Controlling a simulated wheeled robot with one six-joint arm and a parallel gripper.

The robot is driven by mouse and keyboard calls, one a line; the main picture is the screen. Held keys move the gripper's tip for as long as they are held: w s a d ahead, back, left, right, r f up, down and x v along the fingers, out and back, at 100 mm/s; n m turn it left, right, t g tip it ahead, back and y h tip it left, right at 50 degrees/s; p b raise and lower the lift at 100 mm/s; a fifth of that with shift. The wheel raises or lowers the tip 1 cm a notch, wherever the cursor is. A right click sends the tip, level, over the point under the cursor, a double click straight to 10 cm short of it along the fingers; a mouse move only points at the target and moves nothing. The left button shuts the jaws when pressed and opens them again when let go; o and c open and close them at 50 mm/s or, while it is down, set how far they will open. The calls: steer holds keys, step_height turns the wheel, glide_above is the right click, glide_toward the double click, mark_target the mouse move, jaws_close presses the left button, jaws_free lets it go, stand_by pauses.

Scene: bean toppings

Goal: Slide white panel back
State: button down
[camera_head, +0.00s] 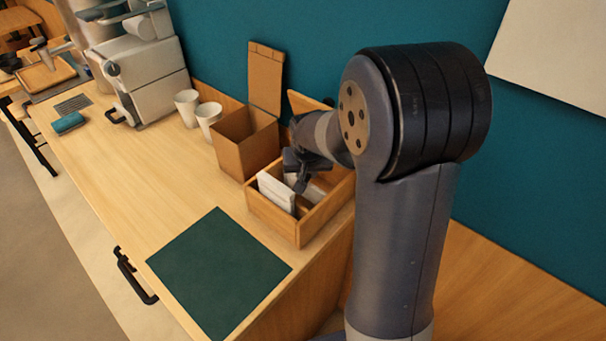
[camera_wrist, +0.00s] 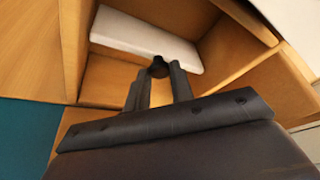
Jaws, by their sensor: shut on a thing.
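The white panel (camera_wrist: 140,36) lies across the wooden box (camera_wrist: 262,72) in the wrist view, along the far side of a compartment. In the head view a white slab (camera_head: 276,192) shows at the left of the open wooden box (camera_head: 272,222). My gripper (camera_head: 298,180) reaches down into this box. In the wrist view my gripper (camera_wrist: 158,72) has its fingertips closed around a small dark round knob at the panel's near edge. Whether the knob is fixed to the panel is hard to tell. My fingers hide part of the box floor.
A tall brown box with a raised lid (camera_head: 246,140) stands just behind the wooden box. Two white cups (camera_head: 198,112) and a coffee machine (camera_head: 145,70) stand farther left. A dark green mat (camera_head: 218,270) lies in front. The counter's middle is clear.

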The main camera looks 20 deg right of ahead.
steer(key=w+d, duration=0.1)
steer(key=d, duration=0.1)
steer(key=shift+w+d, duration=0.35)
steer(key=shift+w, duration=0.05)
steer(key=c, duration=1.2)
jaws_free()
steer(key=v, duration=1)
steer(key=shift+s+r+b, duration=0.2)
steer(key=shift+r+b, duration=0.15)
steer(key=shift+r, duration=0.05)
steer(key=shift+a, duration=0.1)
steer(key=shift+f, duration=0.1)
